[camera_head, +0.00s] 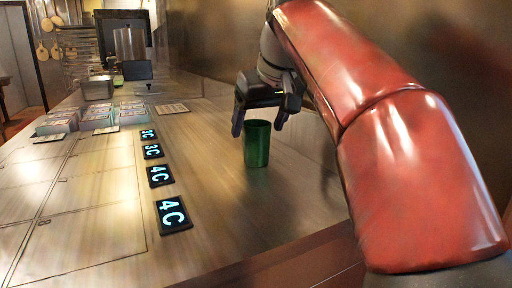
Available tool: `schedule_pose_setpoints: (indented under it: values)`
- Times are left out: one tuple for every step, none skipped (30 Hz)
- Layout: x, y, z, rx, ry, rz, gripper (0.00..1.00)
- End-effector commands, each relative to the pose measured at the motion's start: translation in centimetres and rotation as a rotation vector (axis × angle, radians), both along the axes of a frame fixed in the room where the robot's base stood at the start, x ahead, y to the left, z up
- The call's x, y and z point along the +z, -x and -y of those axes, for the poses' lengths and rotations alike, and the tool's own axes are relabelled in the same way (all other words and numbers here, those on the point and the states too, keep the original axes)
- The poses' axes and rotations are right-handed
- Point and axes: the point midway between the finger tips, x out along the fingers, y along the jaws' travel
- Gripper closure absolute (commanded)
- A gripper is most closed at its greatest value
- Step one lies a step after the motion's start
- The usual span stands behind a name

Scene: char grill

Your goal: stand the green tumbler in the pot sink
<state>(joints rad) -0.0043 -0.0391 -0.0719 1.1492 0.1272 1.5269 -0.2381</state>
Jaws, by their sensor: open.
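The green tumbler (257,144) stands upright on the steel counter (215,190), near its right side. My gripper (258,127) is open, with its two dark fingers spread and pointing down. In the picture one finger lies left of the tumbler's rim and the other to the right, at about rim height. I cannot tell how far in front of or behind the tumbler the fingers are. The gripper does not visibly hold anything. No pot sink can be made out for certain in this view.
Several black number displays (159,176) lie in a row left of the tumbler. Stacks of labelled packs (57,122) and a metal pan (98,88) sit farther back. A dark screen (138,70) stands beyond. The counter between the displays and tumbler is clear. A wall borders the right.

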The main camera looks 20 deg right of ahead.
Motion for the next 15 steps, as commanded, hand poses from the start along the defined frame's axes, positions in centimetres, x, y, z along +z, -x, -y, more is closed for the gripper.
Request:
schedule_pose_setpoints:
  values:
    - [-0.7,-0.3,-0.1,0.000,0.000,-0.003,0.26]
    - [-1.0,-0.5,-0.1,0.000,0.000,-0.002,0.26]
    - [-1.4,-0.8,-0.1,0.000,0.000,-0.002,0.26]
    - [-1.8,-1.1,-0.1,0.000,0.000,-0.003,0.26]
    - [-2.2,-1.3,-0.2,0.000,0.000,-0.004,0.26]
    - [-2.8,-1.7,-0.2,0.000,0.000,-0.002,0.26]
    - [-3.1,-2.0,-0.2,0.000,0.000,-0.003,0.26]
    - [-3.5,-2.2,-0.3,0.000,0.000,-0.002,0.26]
    - [-3.9,-2.4,-0.3,0.000,-0.001,-0.001,0.26]
    - [-4.2,-2.5,-0.4,0.000,-0.001,-0.001,0.26]
    - [-4.4,-2.7,-0.4,0.000,-0.001,-0.001,0.26]
    - [-4.5,-2.8,-0.4,0.000,-0.001,0.000,0.26]
    - [-4.6,-2.9,-0.4,0.000,0.000,0.001,0.26]
    - [-4.7,-2.9,-0.4,0.000,0.000,0.001,0.26]
    - [-4.7,-2.9,-0.4,0.000,0.000,0.001,0.26]
